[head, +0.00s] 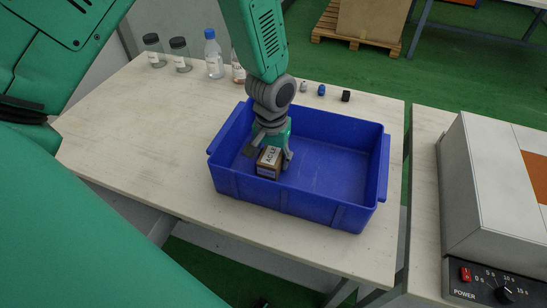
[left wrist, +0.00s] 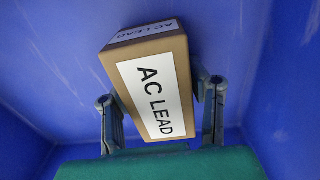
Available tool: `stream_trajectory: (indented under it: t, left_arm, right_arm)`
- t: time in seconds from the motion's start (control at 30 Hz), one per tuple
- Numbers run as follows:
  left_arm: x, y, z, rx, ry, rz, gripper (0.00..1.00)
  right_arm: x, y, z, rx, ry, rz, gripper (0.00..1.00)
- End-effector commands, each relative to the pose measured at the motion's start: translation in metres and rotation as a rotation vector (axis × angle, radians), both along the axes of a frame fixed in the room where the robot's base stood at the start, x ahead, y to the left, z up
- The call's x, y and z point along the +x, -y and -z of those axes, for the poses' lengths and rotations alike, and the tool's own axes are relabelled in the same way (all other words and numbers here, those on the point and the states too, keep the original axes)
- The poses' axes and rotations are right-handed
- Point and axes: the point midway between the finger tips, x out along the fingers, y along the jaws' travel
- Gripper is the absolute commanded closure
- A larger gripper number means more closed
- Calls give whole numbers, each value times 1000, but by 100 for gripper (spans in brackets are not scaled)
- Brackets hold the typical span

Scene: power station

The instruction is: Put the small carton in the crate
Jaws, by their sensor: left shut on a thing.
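The small carton (head: 269,162) is brown with a white label and is inside the blue crate (head: 340,212), near its left end. My left gripper (head: 272,154) reaches down into the crate and is shut on the carton. In the left wrist view the carton (left wrist: 153,88) shows its "AC LEAD" label, tilted, between the two fingers of the left gripper (left wrist: 162,112). Blue crate walls (left wrist: 50,60) surround it there. I cannot tell whether the carton touches the crate floor. My right gripper is not in view.
The crate stands on a pale table (head: 130,130). Several bottles and jars, among them a blue-capped bottle (head: 213,54), stand at the back left. Small caps (head: 321,90) lie behind the crate. A grey power unit (head: 490,190) stands on the right table. The crate's right part is empty.

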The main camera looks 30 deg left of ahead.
Motion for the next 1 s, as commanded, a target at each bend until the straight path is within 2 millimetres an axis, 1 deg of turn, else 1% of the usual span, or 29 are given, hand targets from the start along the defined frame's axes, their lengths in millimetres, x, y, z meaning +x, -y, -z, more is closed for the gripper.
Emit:
stream_trajectory:
  t: [0.03,0.07,0.1,0.5,0.6,0.67,0.77,1.0]
  left_arm:
    - [0,0,2,0,-1,-1,89]
    - [0,0,2,0,-1,-1,50]
    - [0,-1,2,0,-1,-1,37]
    - [0,0,1,0,0,-1,37]
    - [0,0,-3,0,1,-1,37]
    - [1,0,-10,0,3,-1,37]
    - [1,0,-28,-1,4,-2,37]
    - [1,-1,-81,-1,4,-2,37]
  right_arm:
    - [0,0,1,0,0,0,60]
    - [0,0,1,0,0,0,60]
    - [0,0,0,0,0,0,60]
    - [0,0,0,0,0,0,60]
    - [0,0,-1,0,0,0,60]
    - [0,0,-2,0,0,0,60]
    - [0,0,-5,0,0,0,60]
    - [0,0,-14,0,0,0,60]
